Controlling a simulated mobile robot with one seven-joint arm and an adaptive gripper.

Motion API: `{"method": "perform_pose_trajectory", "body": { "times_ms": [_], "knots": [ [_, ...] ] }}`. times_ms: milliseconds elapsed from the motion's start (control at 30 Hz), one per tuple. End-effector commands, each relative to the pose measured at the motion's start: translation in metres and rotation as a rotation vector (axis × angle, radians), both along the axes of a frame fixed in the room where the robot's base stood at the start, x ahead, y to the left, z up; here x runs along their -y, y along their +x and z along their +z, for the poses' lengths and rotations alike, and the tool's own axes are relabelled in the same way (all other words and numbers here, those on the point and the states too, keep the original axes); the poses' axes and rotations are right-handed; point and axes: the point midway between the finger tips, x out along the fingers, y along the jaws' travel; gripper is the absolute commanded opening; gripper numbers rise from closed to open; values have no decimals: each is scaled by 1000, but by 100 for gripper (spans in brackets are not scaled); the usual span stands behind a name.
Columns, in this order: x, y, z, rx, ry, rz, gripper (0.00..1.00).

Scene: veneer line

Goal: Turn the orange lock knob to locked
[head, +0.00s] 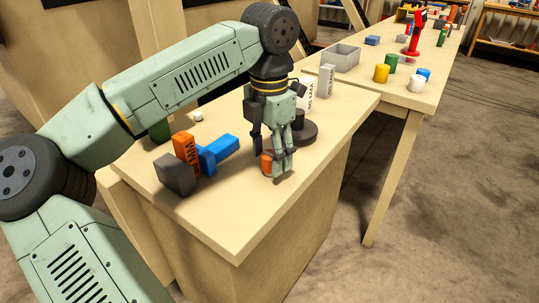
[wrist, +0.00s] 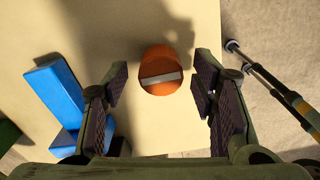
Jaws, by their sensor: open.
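The orange lock knob (head: 266,164) stands on the near wooden bench top, partly hidden by my gripper. In the wrist view the knob (wrist: 161,70) shows its round top with a pale grey bar across it. The bar lies nearly level in that picture, its right end slightly higher. My gripper (head: 270,158) points down at the knob. In the wrist view my gripper (wrist: 161,82) is open, one finger on each side of the knob, with a gap on both sides. I see no locked marking.
A blue T-shaped piece (head: 218,152), an orange labelled block (head: 186,152) and a dark grey block (head: 175,174) are left of my gripper. The bench's front is clear.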

Motion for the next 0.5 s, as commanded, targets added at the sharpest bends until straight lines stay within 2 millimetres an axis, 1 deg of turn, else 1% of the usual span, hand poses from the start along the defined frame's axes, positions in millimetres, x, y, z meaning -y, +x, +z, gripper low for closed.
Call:
{"method": "perform_pose_trajectory", "body": {
  "times_ms": [167, 300, 400, 500],
  "knots": [
    [1, 1, 34, 4, 0, 1, 52],
    [1, 0, 65, 4, 0, 0, 52],
    [1, 0, 84, 3, 1, 1, 52],
    [1, 0, 98, 1, 0, -1, 52]
  ]
}}
